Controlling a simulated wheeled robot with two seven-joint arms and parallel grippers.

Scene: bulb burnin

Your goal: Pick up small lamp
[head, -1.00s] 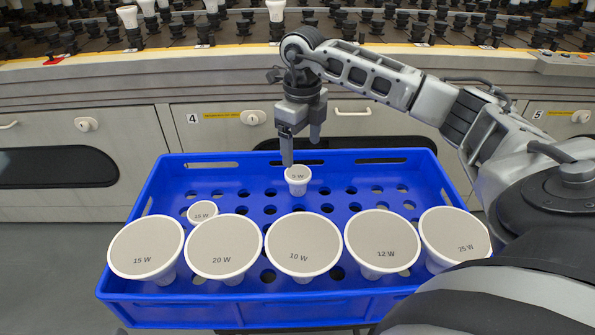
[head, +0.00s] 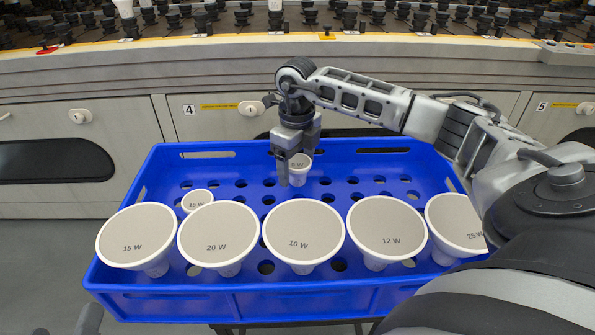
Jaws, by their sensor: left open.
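Another small lamp, marked 15 W (head: 196,200), stands to the left, partly behind larger lamps. A small grey part of my left gripper (head: 89,318) shows at the bottom left edge, away from the lamps.
Large lamps marked 15 W (head: 138,236), 20 W (head: 218,233), 10 W (head: 303,231), 12 W (head: 387,228) and 25 W (head: 458,225) fill the crate's front row. A curved rack of dark sockets (head: 430,18) runs behind, above cabinet doors. The crate's back right floor is clear.

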